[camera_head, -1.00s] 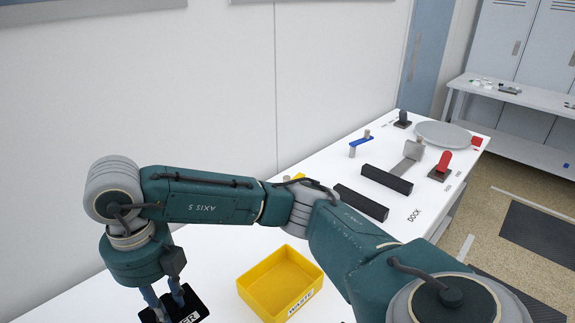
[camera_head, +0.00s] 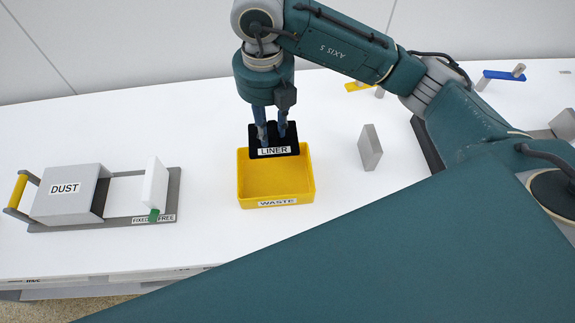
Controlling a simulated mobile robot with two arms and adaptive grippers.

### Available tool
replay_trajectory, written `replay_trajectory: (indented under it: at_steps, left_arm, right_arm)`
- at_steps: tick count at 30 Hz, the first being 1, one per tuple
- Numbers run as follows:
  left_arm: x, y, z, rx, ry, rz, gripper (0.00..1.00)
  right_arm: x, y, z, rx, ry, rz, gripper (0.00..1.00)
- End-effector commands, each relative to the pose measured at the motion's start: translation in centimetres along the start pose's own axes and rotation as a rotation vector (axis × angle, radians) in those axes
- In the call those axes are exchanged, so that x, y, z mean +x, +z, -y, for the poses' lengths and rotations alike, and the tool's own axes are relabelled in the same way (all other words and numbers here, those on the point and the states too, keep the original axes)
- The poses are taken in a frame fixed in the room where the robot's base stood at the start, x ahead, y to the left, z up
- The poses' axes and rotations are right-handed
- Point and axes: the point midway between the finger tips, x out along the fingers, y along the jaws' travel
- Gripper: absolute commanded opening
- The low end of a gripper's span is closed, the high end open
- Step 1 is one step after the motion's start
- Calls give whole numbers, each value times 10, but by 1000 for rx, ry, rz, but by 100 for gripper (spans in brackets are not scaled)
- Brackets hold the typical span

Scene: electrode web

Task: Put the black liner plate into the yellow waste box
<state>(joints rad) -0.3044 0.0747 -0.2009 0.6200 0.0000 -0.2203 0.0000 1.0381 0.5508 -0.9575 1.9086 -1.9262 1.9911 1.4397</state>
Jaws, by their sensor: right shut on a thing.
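The black liner plate (camera_head: 286,148), with a white LINER label, is held by my right gripper (camera_head: 272,137). The gripper's blue fingers are shut on its upper part. The plate stands roughly upright at the far side of the yellow waste box (camera_head: 244,184), overlapping its far rim in the picture. I cannot tell whether its lower edge is above the box or inside it. The visible floor of the box is empty. My left gripper is not in view.
A grey DUST block (camera_head: 66,190) on a sled with a yellow handle lies on the left. A grey upright block (camera_head: 370,148) stands right of the box. The white table (camera_head: 210,120) is clear around the box. A large teal part of mine covers the lower right.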

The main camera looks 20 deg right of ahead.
Motion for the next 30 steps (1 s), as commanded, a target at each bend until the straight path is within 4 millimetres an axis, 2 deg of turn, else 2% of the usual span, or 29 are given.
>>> replay_trajectory:
  at_steps: [9,15,23,30]
  left_arm:
    - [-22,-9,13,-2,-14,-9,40]
    - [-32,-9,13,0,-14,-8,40]
    - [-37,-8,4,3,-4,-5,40]
    - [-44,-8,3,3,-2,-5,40]
  right_arm:
    - [79,-2,2,2,-6,-7,0]
    - [126,-2,1,1,-3,-4,0]
    - [153,-1,0,0,-2,-3,0]
    - [186,-1,0,0,-1,-2,0]
